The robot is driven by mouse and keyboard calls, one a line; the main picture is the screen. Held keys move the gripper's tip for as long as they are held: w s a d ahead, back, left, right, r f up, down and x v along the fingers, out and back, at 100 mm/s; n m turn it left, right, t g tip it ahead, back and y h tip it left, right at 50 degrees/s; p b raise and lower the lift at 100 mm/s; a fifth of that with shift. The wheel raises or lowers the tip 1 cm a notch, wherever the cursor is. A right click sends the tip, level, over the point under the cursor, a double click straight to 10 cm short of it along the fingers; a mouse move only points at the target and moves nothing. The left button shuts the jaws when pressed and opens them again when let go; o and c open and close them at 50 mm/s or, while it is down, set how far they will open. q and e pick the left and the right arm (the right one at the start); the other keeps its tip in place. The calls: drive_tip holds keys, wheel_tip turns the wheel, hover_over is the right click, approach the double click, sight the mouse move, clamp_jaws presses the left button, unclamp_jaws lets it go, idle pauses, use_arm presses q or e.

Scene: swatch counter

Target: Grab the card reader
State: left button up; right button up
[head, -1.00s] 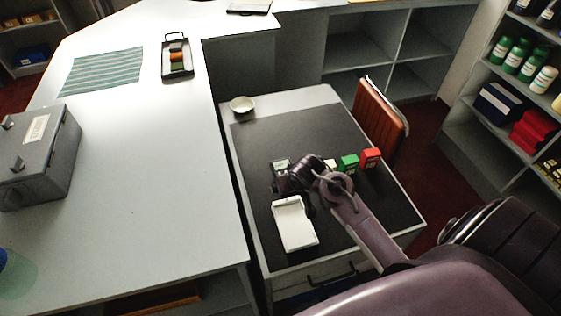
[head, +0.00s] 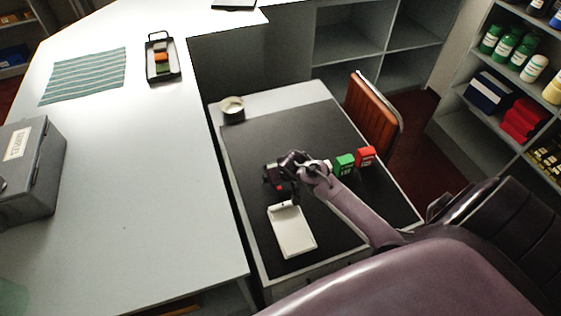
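A small dark device, seemingly the card reader (head: 271,176), is on the black mat of the low desk, with a red spot near its front. My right gripper (head: 284,172) is at its right side, over or against it, and covers part of it. I cannot tell whether the fingers are closed on it or whether it is lifted. My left gripper is not in view.
A white tray-like item (head: 292,232) lies just in front. Green (head: 344,165) and red (head: 366,156) blocks stand right of my gripper. The mat's back (head: 280,125) is clear.

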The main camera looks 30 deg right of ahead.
drive_tip(key=c, duration=0.7)
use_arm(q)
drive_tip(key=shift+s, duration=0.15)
use_arm(e)
drive_tip(key=c, duration=0.6)
drive_tip(key=shift+o, duration=0.2)
